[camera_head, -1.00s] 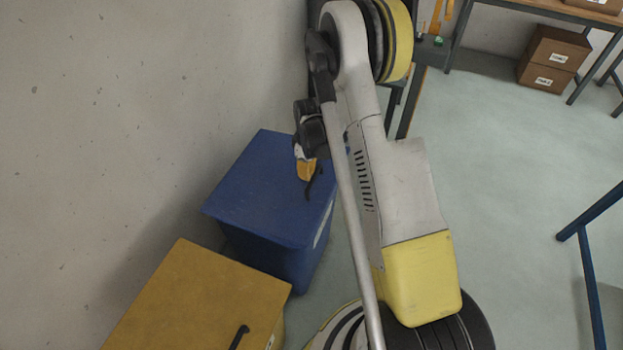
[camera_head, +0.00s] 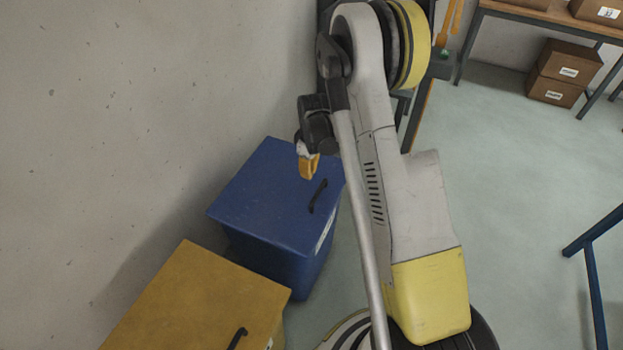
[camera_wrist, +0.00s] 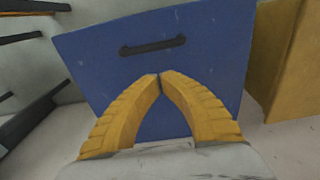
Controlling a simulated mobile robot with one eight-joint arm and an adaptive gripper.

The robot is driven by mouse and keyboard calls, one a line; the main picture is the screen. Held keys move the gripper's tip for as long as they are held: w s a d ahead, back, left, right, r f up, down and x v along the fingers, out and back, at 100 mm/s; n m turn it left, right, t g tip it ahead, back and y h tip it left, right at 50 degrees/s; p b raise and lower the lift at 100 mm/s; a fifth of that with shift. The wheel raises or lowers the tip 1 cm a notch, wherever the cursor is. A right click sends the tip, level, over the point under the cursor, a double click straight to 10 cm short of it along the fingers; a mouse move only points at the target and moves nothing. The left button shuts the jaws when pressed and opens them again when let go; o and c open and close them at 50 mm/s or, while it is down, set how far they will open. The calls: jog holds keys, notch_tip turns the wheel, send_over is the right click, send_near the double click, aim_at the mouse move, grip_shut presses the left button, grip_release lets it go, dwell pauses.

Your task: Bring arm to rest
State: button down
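My arm fills the middle of the head view, folded, with its white and yellow links upright. My gripper (camera_head: 308,168) hangs at the left of the arm, above the blue bin's lid in the picture. In the wrist view the two yellow fingers of my gripper (camera_wrist: 160,76) meet at their tips, with nothing between them. The gripper is shut and empty.
A blue lidded bin (camera_head: 262,190) with a black handle stands by the wall, beside a yellow lidded bin (camera_head: 200,295). A workbench (camera_head: 520,14) with brown boxes (camera_head: 565,72) is at the back right. A blue frame (camera_head: 592,250) stands at the right. Floor between is clear.

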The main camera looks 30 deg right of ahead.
notch_tip(320, 180, up, 6)
jog(key=p, duration=0.1)
jog(key=shift+s+d+r+p, duration=0.15)
jog(key=shift+s+p, duration=0.15)
jog(key=shift+p, duration=0.1)
